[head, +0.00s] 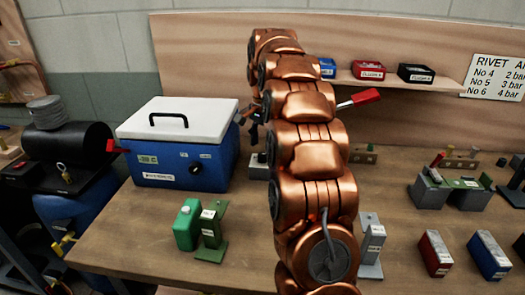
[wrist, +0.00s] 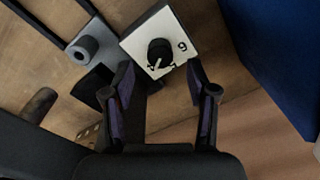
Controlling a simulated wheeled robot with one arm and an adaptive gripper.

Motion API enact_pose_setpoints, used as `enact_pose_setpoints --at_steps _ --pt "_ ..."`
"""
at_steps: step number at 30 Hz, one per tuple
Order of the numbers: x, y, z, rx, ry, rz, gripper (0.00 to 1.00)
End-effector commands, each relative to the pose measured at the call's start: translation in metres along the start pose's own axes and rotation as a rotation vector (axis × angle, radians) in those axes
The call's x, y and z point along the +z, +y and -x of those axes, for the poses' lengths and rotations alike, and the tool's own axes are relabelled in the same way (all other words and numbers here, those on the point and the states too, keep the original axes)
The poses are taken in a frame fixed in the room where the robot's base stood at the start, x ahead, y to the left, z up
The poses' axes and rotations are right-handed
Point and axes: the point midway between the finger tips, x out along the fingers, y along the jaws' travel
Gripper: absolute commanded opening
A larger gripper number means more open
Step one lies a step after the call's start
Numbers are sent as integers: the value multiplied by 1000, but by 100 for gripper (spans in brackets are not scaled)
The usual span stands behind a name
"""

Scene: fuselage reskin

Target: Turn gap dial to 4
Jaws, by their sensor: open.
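In the wrist view a black round dial (wrist: 160,53) sits on a white square plate (wrist: 147,38). A light pointer line shows on the dial, towards the lower left in the picture. One mark beside it looks like a 9 or a turned 6; other marks near its lower edge are too small to read. My gripper (wrist: 161,74) is open, its two dark fingers apart at the plate's near edge, with the dial between and just beyond the tips. I cannot tell whether they touch the plate.
A blue cooler with a white lid (head: 183,119) stands left of my arm. Green blocks (head: 210,228) stand in front of it. Grey fixtures (head: 430,190), a red block (head: 435,253) and a blue block (head: 488,254) are at right. A shelf (head: 400,82) holds small bins.

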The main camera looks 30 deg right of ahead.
Motion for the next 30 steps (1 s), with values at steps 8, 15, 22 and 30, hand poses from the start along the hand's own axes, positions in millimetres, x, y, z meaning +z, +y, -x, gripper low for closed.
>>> enact_pose_setpoints --at_steps 8,15,22,30 --pt "-1 -1 28 -2 2 0 58" --pt "0 0 36 1 -1 0 58" --pt "0 0 36 0 0 0 58" --pt "0 0 36 0 0 0 58"
